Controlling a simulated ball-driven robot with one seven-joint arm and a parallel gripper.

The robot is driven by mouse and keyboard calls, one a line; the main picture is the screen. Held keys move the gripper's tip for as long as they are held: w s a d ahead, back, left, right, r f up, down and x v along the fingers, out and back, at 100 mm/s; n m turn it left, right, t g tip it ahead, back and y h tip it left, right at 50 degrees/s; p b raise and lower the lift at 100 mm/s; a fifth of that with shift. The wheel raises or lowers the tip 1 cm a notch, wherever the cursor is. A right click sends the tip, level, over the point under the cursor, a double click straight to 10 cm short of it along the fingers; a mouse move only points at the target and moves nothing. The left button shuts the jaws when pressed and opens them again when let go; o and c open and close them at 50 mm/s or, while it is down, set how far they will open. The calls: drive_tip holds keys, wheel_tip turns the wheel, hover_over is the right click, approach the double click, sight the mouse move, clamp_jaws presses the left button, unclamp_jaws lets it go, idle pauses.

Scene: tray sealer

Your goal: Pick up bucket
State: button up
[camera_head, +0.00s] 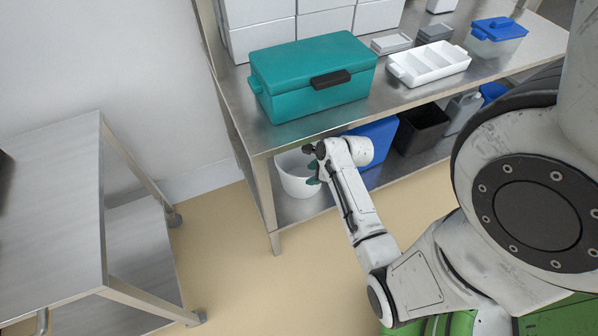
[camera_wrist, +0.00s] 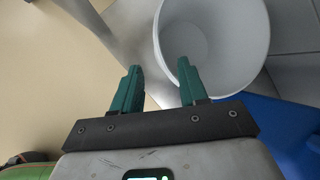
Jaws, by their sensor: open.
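A white bucket (camera_head: 296,181) stands on the lower shelf of the steel table, near its left leg; its right side is partly hidden by my arm. In the wrist view the bucket (camera_wrist: 238,70) is at the upper right, with its open top facing the camera and its inside empty. My gripper (camera_head: 313,167) is at the bucket in the head view. In the wrist view my gripper (camera_wrist: 158,78) is open, its two green fingers spread with nothing held. The right finger overlaps the bucket's near rim; the left finger is outside it. I cannot tell whether they touch.
The steel table (camera_head: 262,142) has its left leg close to the bucket. A blue container (camera_head: 378,150) and a black bin (camera_head: 420,130) stand right of the bucket on the shelf. A teal box (camera_head: 310,100) sits on the tabletop above. Clear floor lies in front.

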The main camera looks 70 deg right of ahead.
sight(303, 179)
drive_tip(key=b+x, duration=0.3)
drive_tip(key=x, duration=0.5)
drive_tip(key=shift+w, duration=0.1)
drive_tip(key=shift+c, duration=0.3)
clamp_jaws()
drive_tip(key=shift+r, duration=0.1)
idle(0.9)
